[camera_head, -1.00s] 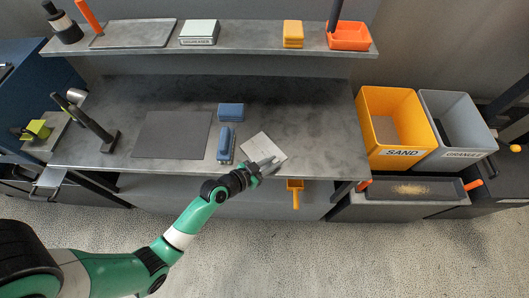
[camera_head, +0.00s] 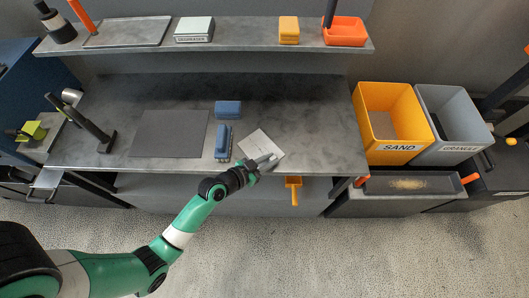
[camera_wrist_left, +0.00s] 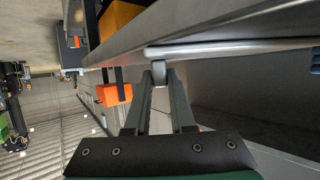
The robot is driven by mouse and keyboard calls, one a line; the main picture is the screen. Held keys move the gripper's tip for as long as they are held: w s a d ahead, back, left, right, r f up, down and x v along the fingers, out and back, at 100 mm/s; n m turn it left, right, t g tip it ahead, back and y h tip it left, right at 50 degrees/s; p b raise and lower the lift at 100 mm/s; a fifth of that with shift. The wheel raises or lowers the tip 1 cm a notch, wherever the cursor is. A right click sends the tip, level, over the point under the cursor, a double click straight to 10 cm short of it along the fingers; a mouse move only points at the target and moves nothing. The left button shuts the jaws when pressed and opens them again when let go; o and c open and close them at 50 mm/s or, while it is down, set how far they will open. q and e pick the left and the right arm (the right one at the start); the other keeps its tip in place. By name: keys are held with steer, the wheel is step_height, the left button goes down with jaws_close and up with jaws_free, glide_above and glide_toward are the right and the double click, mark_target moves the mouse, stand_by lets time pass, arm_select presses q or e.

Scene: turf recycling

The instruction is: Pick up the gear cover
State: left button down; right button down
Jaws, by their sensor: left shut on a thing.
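My left gripper (camera_head: 266,161) reaches in from the lower left to the front edge of the workbench. In the left wrist view its fingertips (camera_wrist_left: 159,76) are closed on a small pale grey piece (camera_wrist_left: 158,66), beside a silver bar that runs right. I cannot tell for sure whether this piece is the gear cover. In the head view a pale square sheet or plate (camera_head: 259,146) with faint marks lies on the bench behind the fingers, partly covered by them. No right gripper shows.
The workbench (camera_head: 290,110) holds a dark mat (camera_head: 170,133), blue blocks (camera_head: 223,142) and a black stand (camera_head: 98,133). An orange scoop (camera_head: 293,190) hangs in front. Yellow SAND (camera_head: 378,97) and grey (camera_head: 447,105) bins stand right. A shelf (camera_head: 250,40) crosses above.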

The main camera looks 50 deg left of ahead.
arm_select(q)
steer(key=shift+r, duration=0.15)
steer(key=r+p, duration=0.1)
steer(key=r, duration=0.1)
steer(key=d+r+p, duration=0.1)
steer(key=r+p, duration=0.1)
steer(key=shift+r, duration=0.3)
steer(key=s+d+r+p, duration=0.1)
steer(key=d+r, duration=0.3)
steer(key=d, duration=0.2)
steer(key=s+d+r+p, duration=0.1)
steer(key=d+r+p, duration=0.1)
steer(key=d+r, duration=0.2)
steer(key=d, duration=0.3)
steer(key=shift+r, duration=0.15)
steer(key=shift+a, duration=0.1)
